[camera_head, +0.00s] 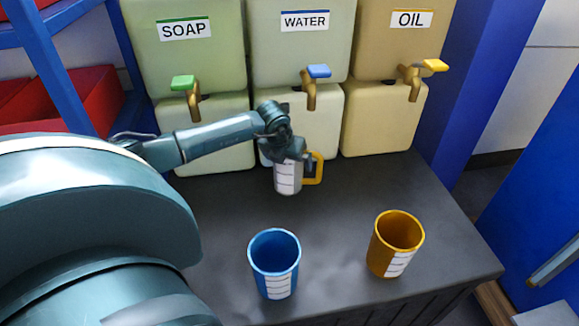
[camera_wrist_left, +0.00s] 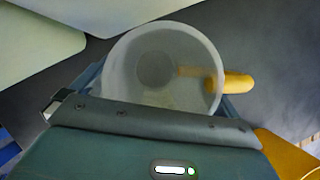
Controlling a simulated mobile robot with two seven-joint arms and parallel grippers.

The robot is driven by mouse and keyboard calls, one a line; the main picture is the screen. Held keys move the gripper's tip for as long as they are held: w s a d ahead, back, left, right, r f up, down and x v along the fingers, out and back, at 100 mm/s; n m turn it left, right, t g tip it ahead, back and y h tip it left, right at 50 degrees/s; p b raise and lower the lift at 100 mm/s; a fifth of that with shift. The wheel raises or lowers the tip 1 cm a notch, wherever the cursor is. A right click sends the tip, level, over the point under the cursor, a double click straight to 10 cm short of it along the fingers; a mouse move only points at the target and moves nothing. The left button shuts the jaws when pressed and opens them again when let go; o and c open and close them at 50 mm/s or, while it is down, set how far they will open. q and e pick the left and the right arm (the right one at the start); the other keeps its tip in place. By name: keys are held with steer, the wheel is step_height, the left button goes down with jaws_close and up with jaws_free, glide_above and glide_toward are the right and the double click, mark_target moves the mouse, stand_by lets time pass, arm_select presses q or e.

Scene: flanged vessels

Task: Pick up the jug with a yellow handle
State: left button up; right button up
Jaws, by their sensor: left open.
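The jug (camera_head: 288,180) is pale with dark graduation marks, and its yellow handle (camera_head: 314,170) points right. It stands upright on the dark worktop (camera_head: 345,205) in front of the water container. My left gripper (camera_head: 287,155) is at the jug's upper part and hides some of it. In the left wrist view the jug (camera_wrist_left: 157,68) shows from above, its round mouth between my open fingers, with the handle (camera_wrist_left: 232,82) beside the right finger. I cannot tell whether the fingers touch the wall. My right gripper is not in view.
A blue cup (camera_head: 274,252) and an orange cup (camera_head: 398,235) stand nearer on the worktop. Behind are soap (camera_head: 185,60), water (camera_head: 300,50) and oil (camera_head: 398,45) containers with taps; the water tap (camera_head: 312,92) is close above my gripper.

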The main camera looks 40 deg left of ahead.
arm_select(q)
steer(key=c, duration=1.1)
steer(key=shift+r, duration=0.1)
